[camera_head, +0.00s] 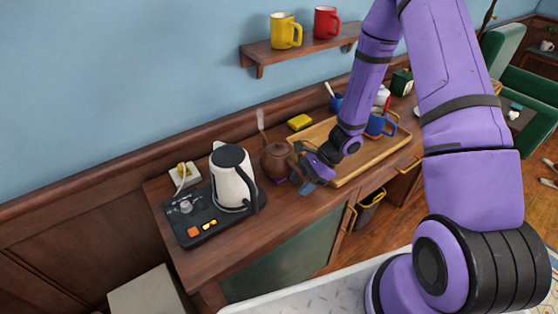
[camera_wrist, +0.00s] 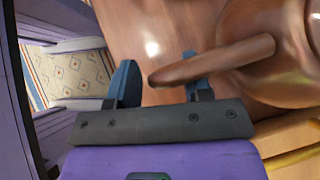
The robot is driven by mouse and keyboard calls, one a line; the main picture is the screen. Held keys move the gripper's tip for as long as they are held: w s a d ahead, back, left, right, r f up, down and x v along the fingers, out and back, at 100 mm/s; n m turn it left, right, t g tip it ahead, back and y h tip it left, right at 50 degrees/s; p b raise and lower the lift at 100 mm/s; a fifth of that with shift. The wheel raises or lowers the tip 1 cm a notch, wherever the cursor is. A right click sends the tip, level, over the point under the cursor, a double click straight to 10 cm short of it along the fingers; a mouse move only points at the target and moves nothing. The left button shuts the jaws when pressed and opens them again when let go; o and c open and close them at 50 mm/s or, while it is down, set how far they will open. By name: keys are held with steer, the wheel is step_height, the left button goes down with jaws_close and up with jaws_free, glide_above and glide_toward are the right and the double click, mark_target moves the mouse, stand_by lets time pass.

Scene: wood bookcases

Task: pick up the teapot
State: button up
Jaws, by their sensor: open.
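The brown teapot (camera_head: 277,160) stands on the wooden counter, between the white kettle and the wooden tray. Steam rises above it. In the wrist view the teapot's rounded body (camera_wrist: 275,50) fills the upper right, and its long tapered spout or handle (camera_wrist: 215,62) points left. My gripper (camera_head: 306,187) is low beside the teapot, on its right and near side. In the wrist view my gripper (camera_wrist: 160,85) has its two blue fingers apart, with the tip of that tapered part close to the gap between them. Whether a finger touches the teapot I cannot tell.
A white kettle (camera_head: 232,178) stands left of the teapot on a black base. A wooden tray (camera_head: 345,172) with blue mugs (camera_head: 381,125) lies to the right. A yellow sponge-like block (camera_head: 300,122) is behind. A shelf (camera_head: 290,48) with two mugs hangs above.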

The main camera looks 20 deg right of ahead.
steer(key=shift+a+f, duration=0.1)
steer(key=shift+f, duration=0.05)
jaws_close()
stand_by(0.4)
